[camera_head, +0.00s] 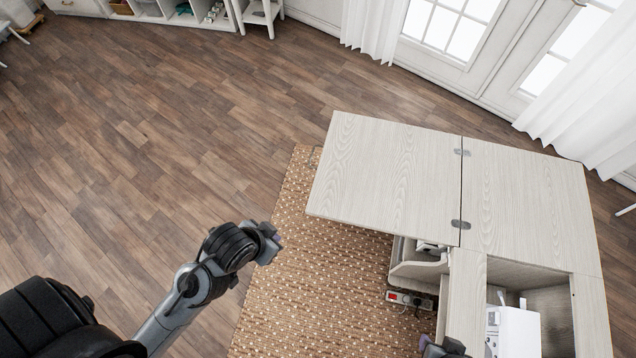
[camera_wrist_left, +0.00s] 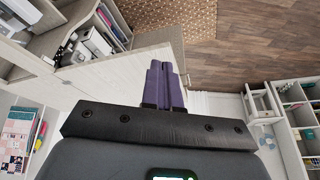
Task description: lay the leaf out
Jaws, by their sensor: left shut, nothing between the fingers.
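The pale wood-grain leaf (camera_head: 385,170) extends level to the left of the cabinet top (camera_head: 525,195) in the head view. Two metal hinges (camera_head: 461,224) sit along the seam between them. My left gripper (camera_head: 272,240) is left of the leaf, apart from it, over the rug's edge. In the left wrist view its purple fingers (camera_wrist_left: 164,88) are together with nothing between them. A pale panel (camera_wrist_left: 110,80) lies behind the fingers there; I cannot tell which panel. A small part of my right gripper (camera_head: 430,346) shows at the bottom edge, its fingers mostly hidden.
A white machine (camera_head: 515,332) sits in the cabinet's open well. Below the leaf are an open drawer (camera_head: 418,268) and a power strip (camera_head: 408,300). A woven rug (camera_head: 310,270) covers the floor there. Bare wood floor (camera_head: 150,130) lies left. White curtains (camera_head: 590,110) hang at the back right.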

